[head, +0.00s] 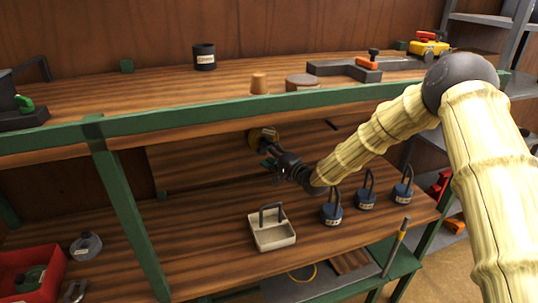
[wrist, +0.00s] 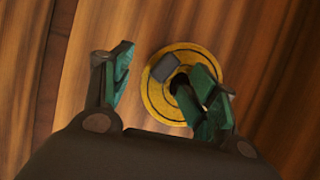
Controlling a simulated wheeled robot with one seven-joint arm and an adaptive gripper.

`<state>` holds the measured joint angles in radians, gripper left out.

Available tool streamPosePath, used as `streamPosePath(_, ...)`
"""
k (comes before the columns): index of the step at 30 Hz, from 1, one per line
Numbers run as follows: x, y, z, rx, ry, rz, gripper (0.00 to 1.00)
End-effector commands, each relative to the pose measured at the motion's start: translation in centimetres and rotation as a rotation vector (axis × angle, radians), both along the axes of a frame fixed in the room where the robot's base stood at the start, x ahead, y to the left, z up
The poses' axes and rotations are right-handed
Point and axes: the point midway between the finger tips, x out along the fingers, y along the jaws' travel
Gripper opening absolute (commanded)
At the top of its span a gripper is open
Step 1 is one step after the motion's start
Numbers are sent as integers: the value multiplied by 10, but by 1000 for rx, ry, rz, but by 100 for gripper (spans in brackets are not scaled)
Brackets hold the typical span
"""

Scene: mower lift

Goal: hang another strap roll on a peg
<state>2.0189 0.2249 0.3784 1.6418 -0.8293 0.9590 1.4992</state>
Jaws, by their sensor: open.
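A yellow strap roll (head: 257,134) is against the wooden back panel of the lower shelf, behind my gripper. In the wrist view the yellow roll (wrist: 157,103) shows nearly face-on, with a dark centre and a grey block-like end (wrist: 165,67), perhaps of a peg, in front of its upper part. My gripper (head: 270,163) reaches in under the upper shelf. In the wrist view my gripper (wrist: 160,95) is open, its green-padded fingers apart. The left finger is clear of the roll; the right finger overlaps the roll's centre and right side. I cannot tell whether it touches.
On the lower shelf stand a pale caddy (head: 272,235) and several blue looped items (head: 332,212). A red bin (head: 30,272) and a grey round item (head: 86,246) are at left. The green upper shelf edge (head: 200,117) runs just above my gripper. A green post (head: 130,215) stands left.

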Motion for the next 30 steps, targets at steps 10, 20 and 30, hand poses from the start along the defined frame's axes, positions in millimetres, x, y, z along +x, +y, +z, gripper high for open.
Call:
streamPosePath(10, -35, -33, 2, 2, 0, -3, 60)
streamPosePath(20, -75, -68, 2, 2, 0, -3, 60)
streamPosePath(30, -93, -81, 3, 2, 0, -2, 60)
